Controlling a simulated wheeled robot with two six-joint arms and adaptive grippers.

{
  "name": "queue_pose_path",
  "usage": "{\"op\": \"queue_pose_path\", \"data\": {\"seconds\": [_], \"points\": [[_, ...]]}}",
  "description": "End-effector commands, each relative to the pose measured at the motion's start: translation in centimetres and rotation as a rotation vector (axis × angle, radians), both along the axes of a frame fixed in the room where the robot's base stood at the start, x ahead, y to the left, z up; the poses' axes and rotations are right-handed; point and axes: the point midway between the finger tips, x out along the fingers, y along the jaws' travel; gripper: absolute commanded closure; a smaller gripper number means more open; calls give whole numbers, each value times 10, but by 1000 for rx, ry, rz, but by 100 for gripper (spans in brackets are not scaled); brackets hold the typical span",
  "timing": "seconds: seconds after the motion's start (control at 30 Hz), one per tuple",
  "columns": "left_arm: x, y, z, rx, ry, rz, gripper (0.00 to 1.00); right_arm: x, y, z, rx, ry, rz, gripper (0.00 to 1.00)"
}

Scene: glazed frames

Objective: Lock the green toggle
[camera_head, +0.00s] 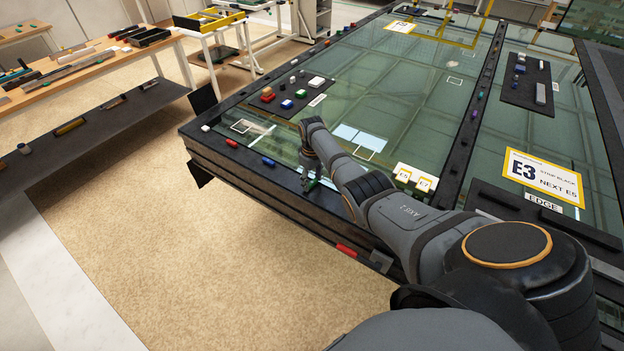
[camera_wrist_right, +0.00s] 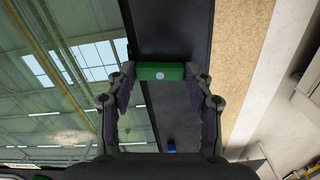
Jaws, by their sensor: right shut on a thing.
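Whether the toggle is turned cannot be told. My left gripper is not in view.
Along the same edge are a blue toggle (camera_head: 268,162), a red toggle (camera_head: 231,143) and another red toggle (camera_head: 346,250). A dark mat with coloured blocks (camera_head: 300,94) lies on the glass. Open floor (camera_head: 190,250) lies at left.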

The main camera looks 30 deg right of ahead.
Motion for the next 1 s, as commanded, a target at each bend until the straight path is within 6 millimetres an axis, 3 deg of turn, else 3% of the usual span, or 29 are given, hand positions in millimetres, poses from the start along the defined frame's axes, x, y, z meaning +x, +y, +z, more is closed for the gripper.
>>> {"op": "queue_pose_path", "data": {"seconds": [0.4,0.93,0.97,1.0], "points": [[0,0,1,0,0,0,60,1,0,1,0,-3,165,79],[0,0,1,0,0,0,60,1,0,1,0,-4,185,79],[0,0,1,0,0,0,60,1,0,1,0,-3,185,43],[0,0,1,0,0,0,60,1,0,1,0,-3,185,38]]}}
